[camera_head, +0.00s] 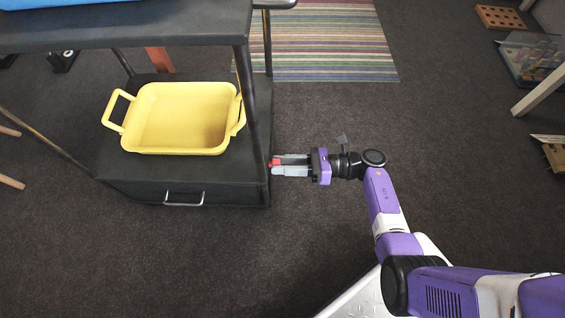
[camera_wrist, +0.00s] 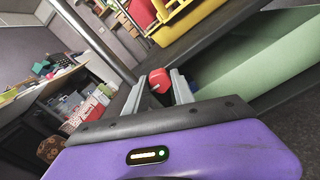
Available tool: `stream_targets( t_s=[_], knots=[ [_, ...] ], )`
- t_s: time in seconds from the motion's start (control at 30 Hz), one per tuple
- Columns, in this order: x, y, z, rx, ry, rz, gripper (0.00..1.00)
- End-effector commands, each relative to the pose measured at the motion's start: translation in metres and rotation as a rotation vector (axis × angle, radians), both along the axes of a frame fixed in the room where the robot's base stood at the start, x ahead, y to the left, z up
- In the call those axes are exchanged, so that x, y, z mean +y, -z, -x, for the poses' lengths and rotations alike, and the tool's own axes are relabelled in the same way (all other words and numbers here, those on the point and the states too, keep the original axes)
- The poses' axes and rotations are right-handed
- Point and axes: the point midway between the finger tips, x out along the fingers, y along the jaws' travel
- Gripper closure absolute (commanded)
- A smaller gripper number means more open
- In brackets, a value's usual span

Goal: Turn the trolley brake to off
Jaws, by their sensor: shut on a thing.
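The dark trolley (camera_head: 185,180) stands at the left in the head view, with its upper shelf, lower shelf and corner posts showing. A small red knob (camera_head: 274,161) sits at its right side, low by the corner post; I take it to be the brake. My gripper (camera_head: 281,165) reaches in from the right and is shut on the red knob. In the wrist view the knob (camera_wrist: 159,80) shows between the two grey fingers of my gripper (camera_wrist: 160,91). The fingers hide part of the knob, and no off marking can be read.
A yellow two-handled basket (camera_head: 185,145) rests on the trolley's lower shelf. A silver drawer handle (camera_head: 184,204) is on the front. A striped rug (camera_head: 330,40) lies behind. A clear box (camera_head: 530,62) stands at the far right.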

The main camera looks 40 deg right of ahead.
Motion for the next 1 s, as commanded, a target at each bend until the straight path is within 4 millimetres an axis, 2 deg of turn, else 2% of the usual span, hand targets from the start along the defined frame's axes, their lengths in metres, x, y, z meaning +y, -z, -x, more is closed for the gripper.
stream_targets(
  t_s=[0.17, 0.2, 0.3, 0.67, 1.0],
  knots=[
    [0.0, 0.001, 0.0, 0.001, 0.0, 0.002, 1.0],
    [0.0, 0.001, 0.0, 0.001, 0.0, 0.002, 0.64],
    [0.0, 0.001, 0.0, 0.001, 0.0, 0.001, 0.48],
    [-0.004, 0.0, 0.002, 0.001, 0.002, 0.0, 0.48],
    [-0.044, -0.001, 0.031, 0.002, 0.004, -0.001, 0.48]
  ],
)
